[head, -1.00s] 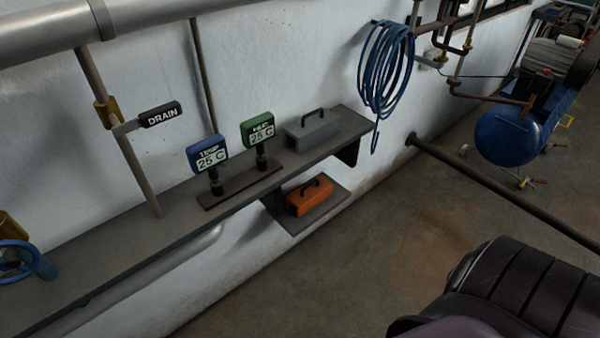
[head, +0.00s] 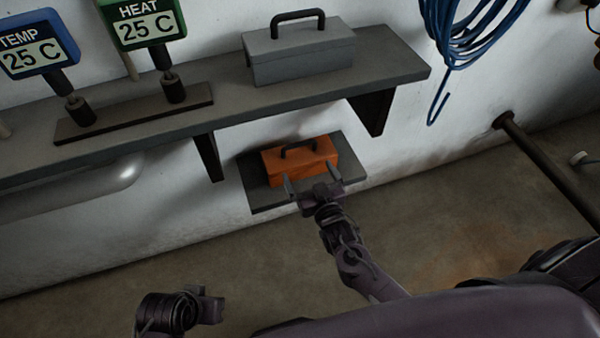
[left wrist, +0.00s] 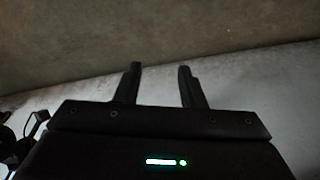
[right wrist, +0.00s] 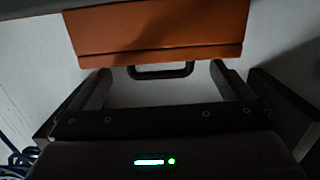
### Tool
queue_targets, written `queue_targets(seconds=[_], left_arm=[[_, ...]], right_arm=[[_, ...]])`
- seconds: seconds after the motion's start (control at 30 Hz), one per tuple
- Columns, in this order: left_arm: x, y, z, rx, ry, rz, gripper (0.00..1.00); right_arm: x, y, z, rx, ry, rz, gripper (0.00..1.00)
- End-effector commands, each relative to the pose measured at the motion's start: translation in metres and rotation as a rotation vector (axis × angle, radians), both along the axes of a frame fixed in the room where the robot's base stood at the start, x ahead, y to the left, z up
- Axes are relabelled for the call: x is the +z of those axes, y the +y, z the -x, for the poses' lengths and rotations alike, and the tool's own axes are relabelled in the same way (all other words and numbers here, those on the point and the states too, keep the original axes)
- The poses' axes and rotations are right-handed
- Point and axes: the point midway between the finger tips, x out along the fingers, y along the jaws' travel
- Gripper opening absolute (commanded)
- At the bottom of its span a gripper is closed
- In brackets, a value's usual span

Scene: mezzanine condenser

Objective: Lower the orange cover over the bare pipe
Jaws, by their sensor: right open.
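The orange cover (head: 295,162), a box shape with a black handle on top, sits on the small lower shelf; it also shows in the right wrist view (right wrist: 160,30). My right gripper (head: 312,181) is open at the near side of the cover. In the right wrist view its fingers (right wrist: 160,78) stand either side of the black handle, clear of it. My left gripper (head: 210,305) is low at the bottom left; its fingers (left wrist: 158,70) are apart and empty. A grey pipe (head: 85,185) runs under the upper shelf; I cannot tell whether it is the bare pipe.
The upper shelf (head: 385,62) holds a grey handled box (head: 302,58), a blue TEMP gauge (head: 38,45) and a green HEAT gauge (head: 145,22). A blue hose coil (head: 465,30) hangs at right. A dark pipe (head: 550,170) leaves the wall low at right.

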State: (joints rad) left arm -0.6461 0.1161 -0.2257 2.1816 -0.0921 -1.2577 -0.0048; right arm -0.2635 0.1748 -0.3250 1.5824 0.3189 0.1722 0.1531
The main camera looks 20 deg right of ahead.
Motion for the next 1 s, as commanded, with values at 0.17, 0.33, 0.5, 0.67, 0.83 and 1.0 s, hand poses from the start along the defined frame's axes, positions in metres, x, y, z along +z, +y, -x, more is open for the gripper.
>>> queue_targets(seconds=[0.17,0.33,0.5,0.67,0.83,1.0], left_arm=[[0.009,-0.001,0.001,-0.006,-0.013,0.004,0.36],[0.01,-0.005,-0.001,-0.014,-0.033,0.015,0.36],[0.008,-0.01,-0.003,-0.021,-0.058,0.029,0.36],[0.006,-0.016,-0.006,-0.032,-0.09,0.047,0.36],[0.007,-0.019,-0.008,-0.037,-0.107,0.057,0.36],[0.007,-0.019,-0.008,-0.037,-0.108,0.057,0.36]], right_arm=[[0.016,0.001,-0.011,-0.003,-0.084,-0.015,1.0],[0.019,0.001,-0.03,-0.004,-0.09,-0.015,1.0],[0.021,0.0,-0.051,-0.004,-0.089,-0.013,1.0],[0.023,0.0,-0.075,-0.003,-0.087,-0.014,1.0],[0.023,0.0,-0.085,-0.003,-0.085,-0.014,1.0],[0.023,0.0,-0.085,-0.003,-0.084,-0.014,1.0]])
